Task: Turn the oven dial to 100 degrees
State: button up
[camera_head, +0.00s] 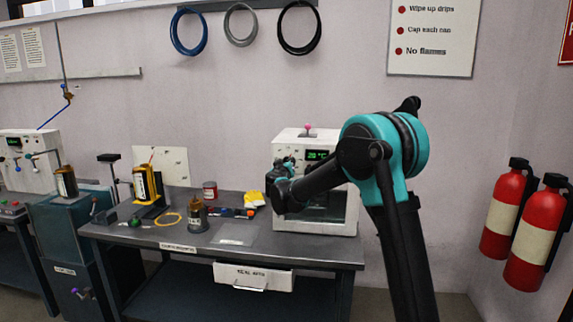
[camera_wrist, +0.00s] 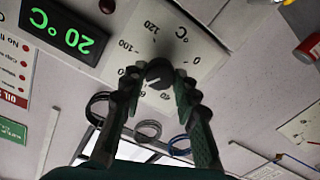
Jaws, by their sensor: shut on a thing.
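The oven (camera_head: 345,228) is a white box with a glass front, standing at the right end of the bench. Its green display (camera_head: 318,155) reads 20 °C and shows upside down in the wrist view (camera_wrist: 62,27). The dial (camera_wrist: 159,73) is a dark round knob on a white scale plate with numbers including 0, 40, 60, 100 and 120. My gripper (camera_wrist: 160,82) is shut on the dial, one finger on each side. A light pointer mark shows on the dial's lower edge, partly hidden between the fingers.
The bench (camera_head: 190,240) holds cans, yellow gloves (camera_head: 254,199) and a yellow ring (camera_head: 169,219) left of the oven. Fire extinguishers (camera_head: 533,235) hang at right. Three hose coils (camera_head: 240,24) hang on the wall.

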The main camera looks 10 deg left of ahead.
jog(key=m, duration=1.1)
jog(key=shift+f, duration=0.1)
jog(key=shift+m, duration=0.4)
jog(key=o, duration=1.2)
jog(key=shift+c, duration=0.2)
jog(key=s, duration=1.2)
jog(key=shift+a+f, duration=0.1)
